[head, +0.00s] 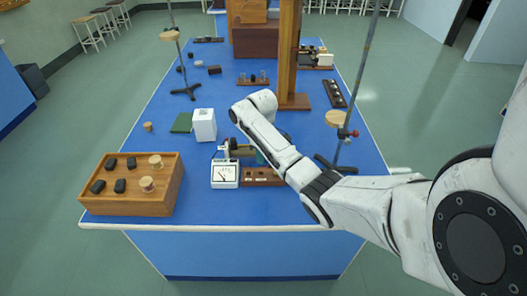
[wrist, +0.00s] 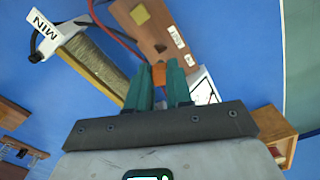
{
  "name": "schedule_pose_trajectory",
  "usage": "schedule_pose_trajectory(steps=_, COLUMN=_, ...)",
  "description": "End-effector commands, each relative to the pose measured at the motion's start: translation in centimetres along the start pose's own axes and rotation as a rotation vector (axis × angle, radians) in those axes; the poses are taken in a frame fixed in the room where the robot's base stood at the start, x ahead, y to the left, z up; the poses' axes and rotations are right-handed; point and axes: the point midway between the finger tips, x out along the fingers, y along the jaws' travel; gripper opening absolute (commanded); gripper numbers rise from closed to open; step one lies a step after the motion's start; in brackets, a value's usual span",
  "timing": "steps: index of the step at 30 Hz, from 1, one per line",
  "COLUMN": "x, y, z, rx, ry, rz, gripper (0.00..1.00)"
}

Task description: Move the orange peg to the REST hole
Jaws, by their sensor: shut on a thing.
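My gripper (wrist: 158,85) is shut on the orange peg (wrist: 158,73), which shows between the ends of its two green fingers. In the wrist view a wooden strip (wrist: 155,42) lies just beyond the fingertips, with a yellow square and small white labels whose words I cannot read. I cannot tell which hole is REST, or whether the peg's lower end touches the strip. In the head view the strip (head: 250,176) lies near the bench's front edge, with dark holes on top. There my forearm hides most of the gripper and the peg.
A white meter (head: 225,174) stands left of the strip. A coil with a MIN tag (wrist: 95,72) and a red wire lie close by in the wrist view. A wooden box with black and cork pieces (head: 155,205) stands front left. A rod stand (head: 340,160) is at right.

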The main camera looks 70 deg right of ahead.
Motion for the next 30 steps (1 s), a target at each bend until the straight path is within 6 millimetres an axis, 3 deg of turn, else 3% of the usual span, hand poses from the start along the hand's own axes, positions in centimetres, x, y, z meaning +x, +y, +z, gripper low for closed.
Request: schedule_pose_trajectory(steps=30, x=4.7, y=0.0, z=0.0, rx=-0.004, ry=0.000, rz=0.001, gripper=0.00)
